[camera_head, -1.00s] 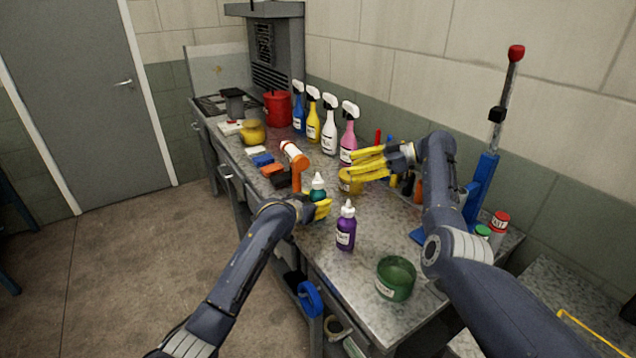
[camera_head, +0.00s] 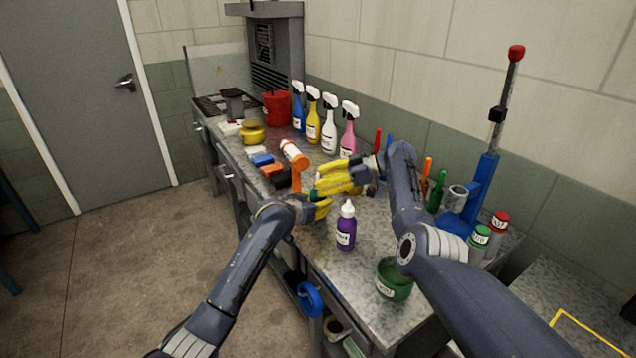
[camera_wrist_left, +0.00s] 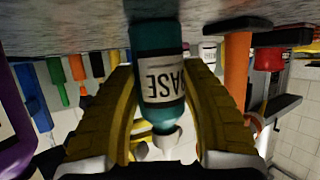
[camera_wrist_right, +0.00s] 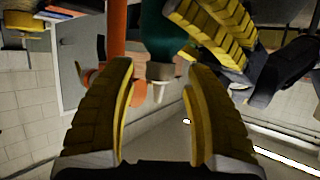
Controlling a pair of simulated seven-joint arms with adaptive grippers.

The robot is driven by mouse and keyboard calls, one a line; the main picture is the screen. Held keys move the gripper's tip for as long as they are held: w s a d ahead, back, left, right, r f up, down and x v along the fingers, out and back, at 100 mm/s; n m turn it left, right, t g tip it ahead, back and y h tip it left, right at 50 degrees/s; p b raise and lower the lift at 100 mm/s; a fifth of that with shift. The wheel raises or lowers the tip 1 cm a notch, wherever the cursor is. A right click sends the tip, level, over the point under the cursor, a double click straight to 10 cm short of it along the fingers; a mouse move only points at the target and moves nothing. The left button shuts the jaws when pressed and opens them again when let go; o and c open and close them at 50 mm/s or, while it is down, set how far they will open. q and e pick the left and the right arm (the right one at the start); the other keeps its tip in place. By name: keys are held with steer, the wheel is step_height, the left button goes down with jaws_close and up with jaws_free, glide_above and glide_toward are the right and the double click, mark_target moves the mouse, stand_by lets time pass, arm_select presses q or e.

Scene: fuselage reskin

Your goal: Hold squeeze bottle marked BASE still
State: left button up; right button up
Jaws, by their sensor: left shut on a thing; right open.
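The teal squeeze bottle marked BASE (camera_wrist_left: 160,75) stands on the bench and shows upside down in the left wrist view. My left gripper (camera_wrist_left: 160,110) is shut on it, with a yellow finger on each side. In the head view, my left gripper (camera_head: 322,208) is at the bench's front edge and the bottle is mostly hidden by the yellow fingers. My right gripper (camera_head: 328,182) is open, close beside the left one. In the right wrist view, the bottle's white nozzle (camera_wrist_right: 160,85) lies between and beyond the open fingers of my right gripper (camera_wrist_right: 158,85).
A purple squeeze bottle (camera_head: 346,228) stands just right of my left gripper. A green jar (camera_head: 394,280) is nearer the front. Several spray bottles (camera_head: 329,125) line the wall. A blue press (camera_head: 478,195) stands at right.

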steer(key=shift+w+a+f, duration=0.1)
steer(key=shift+a+f, duration=0.15)
steer(key=shift+a, duration=0.4)
jaws_close()
